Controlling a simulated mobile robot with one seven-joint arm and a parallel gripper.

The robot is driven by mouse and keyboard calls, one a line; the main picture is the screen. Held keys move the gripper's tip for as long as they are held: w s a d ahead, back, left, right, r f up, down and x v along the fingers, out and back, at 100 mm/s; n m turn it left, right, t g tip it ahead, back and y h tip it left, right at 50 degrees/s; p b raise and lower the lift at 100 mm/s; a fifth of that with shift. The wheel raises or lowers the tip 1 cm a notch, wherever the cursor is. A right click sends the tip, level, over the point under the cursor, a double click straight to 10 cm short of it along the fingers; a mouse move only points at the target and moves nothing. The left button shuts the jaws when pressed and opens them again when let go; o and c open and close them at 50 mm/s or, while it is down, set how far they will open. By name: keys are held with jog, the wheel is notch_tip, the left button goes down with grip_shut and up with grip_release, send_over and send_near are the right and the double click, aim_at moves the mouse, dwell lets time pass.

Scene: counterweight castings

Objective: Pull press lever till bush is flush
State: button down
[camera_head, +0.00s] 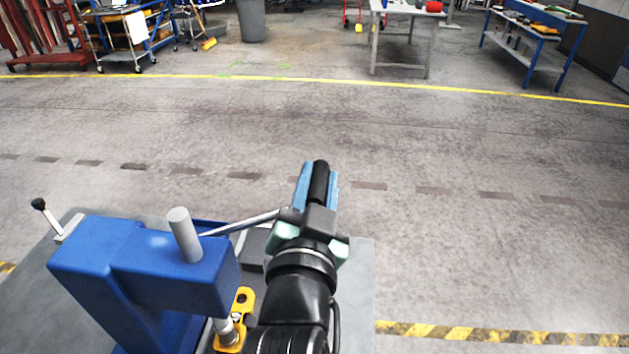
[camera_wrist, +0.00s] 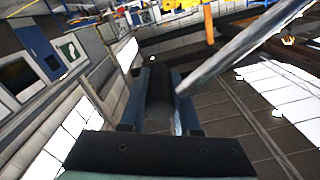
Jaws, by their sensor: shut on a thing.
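The blue arbor press (camera_head: 150,262) stands on a grey bench at lower left. Its silver lever rod (camera_head: 240,223) runs from the press head up and right to a black handle grip (camera_head: 321,172). My gripper (camera_head: 317,186) is shut on this grip, with a blue finger on either side. In the wrist view the black grip (camera_wrist: 158,88) lies between the fingers and the silver rod (camera_wrist: 235,48) crosses at upper right. The press ram (camera_head: 224,326) points down at a yellow casting (camera_head: 243,300), partly hidden by my arm. I cannot make out the bush.
A small lever with a black knob (camera_head: 39,204) stands at the bench's left. The floor beyond the bench is clear up to the distant tables and a grey bin (camera_head: 252,20).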

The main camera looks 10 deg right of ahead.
jog(key=shift+d+f, duration=0.2)
jog(key=shift+f, duration=0.5)
jog(key=c, duration=0.7)
grip_release()
jog(key=shift+s+d, duration=0.15)
jog(key=shift+o, duration=0.2)
jog(key=shift+a, duration=0.25)
jog(key=shift+s+a+f+b, duration=0.1)
jog(key=shift+s+a+b, duration=0.2)
jog(key=shift+s, duration=0.15)
jog(key=r+p+v, duration=0.1)
jog(key=p+v, duration=0.4)
jog(key=v, duration=0.6)
jog(key=shift+s+d+r, duration=0.25)
jog(key=shift+s, duration=0.2)
